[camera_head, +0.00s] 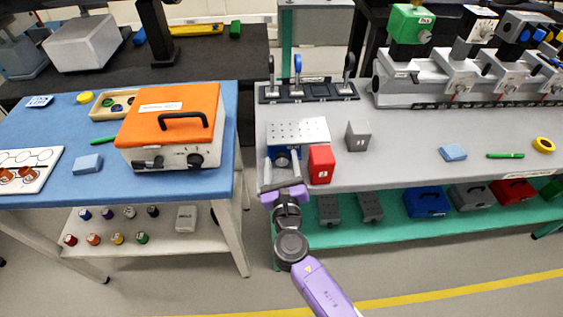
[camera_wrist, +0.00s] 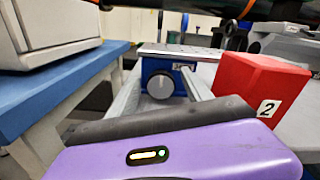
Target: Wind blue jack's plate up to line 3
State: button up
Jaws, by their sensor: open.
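The blue jack (camera_head: 283,152) stands near the left front edge of the grey bench, under a perforated metal plate (camera_head: 299,131). In the wrist view the jack's blue body (camera_wrist: 150,68) carries a round grey knob (camera_wrist: 160,87) facing me, with the plate (camera_wrist: 180,51) above it. My gripper (camera_head: 281,174) is open at the bench's front edge. Its two grey fingers point at the jack, one on each side of the knob in the wrist view (camera_wrist: 163,76). I cannot tell whether they touch it. No height lines are readable.
A red block marked 2 (camera_head: 321,165) stands close to the right of the jack; it also shows in the wrist view (camera_wrist: 262,88). A grey block (camera_head: 358,135) is farther right. A rack (camera_head: 309,91) stands behind. An orange-topped box (camera_head: 171,118) sits on the blue table at left.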

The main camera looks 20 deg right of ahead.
grip_shut()
jog(key=shift+m, duration=0.3)
jog(key=m+b, duration=0.2)
jog(key=m, duration=0.2)
jog(key=shift+f, duration=0.15)
jog(key=shift+s+d+m+b, duration=0.15)
jog(key=shift+m+b, duration=1.05)
jog(key=shift+m, duration=1.1)
grip_release()
